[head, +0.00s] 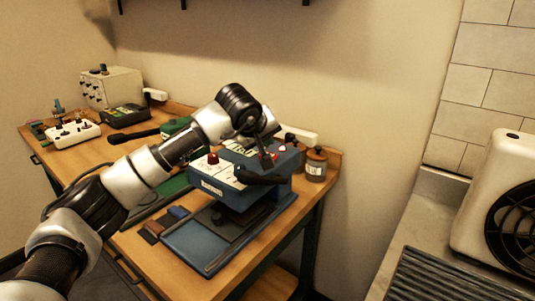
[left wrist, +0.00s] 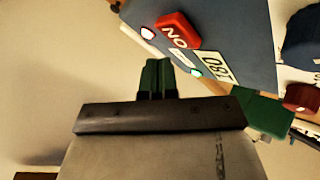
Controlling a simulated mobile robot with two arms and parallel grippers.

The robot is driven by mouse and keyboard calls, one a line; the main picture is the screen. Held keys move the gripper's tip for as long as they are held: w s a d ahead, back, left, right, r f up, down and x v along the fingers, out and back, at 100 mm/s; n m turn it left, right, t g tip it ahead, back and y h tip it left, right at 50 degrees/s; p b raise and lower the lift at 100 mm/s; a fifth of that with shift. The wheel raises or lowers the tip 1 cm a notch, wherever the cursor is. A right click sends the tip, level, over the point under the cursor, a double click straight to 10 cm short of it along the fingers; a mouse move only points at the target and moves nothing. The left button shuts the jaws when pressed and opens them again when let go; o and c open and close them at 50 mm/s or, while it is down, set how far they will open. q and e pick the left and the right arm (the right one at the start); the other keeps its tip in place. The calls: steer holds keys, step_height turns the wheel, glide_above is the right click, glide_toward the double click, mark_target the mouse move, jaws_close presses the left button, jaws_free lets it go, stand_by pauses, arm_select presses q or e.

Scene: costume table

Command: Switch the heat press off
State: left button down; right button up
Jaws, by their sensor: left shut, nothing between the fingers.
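The blue heat press (head: 238,193) stands on the wooden table, with a dark handle and a blue base plate. Its control box also shows in the left wrist view (left wrist: 235,25). There the red rocker switch (left wrist: 178,30), lettered ON, sits on the panel near a display reading 180 (left wrist: 216,67) and small lit lamps. My left gripper (head: 268,160) is at the press's control box in the head view. In the left wrist view its fingers (left wrist: 158,65) are together and empty, pointing toward the panel close to the red switch. I cannot tell whether they touch it. My right gripper is not in view.
A brown jar (head: 315,165) stands right of the press. Small coloured blocks (head: 165,222) lie by its base. A white control box (head: 73,133) and a beige unit (head: 112,88) stand at the table's far left. A white fan unit (head: 490,200) is at the right.

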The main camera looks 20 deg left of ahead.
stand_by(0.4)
arm_select(q)
steer(key=shift+f, duration=0.45)
steer(key=shift+f+b, duration=0.5)
steer(key=shift+b, duration=0.1)
stand_by(0.4)
steer(key=shift+r, duration=0.1)
steer(key=shift+r+p, duration=0.65)
steer(key=shift+r, duration=0.2)
step_height(320, 180, up, 6)
steer(key=p, duration=0.4)
stand_by(0.5)
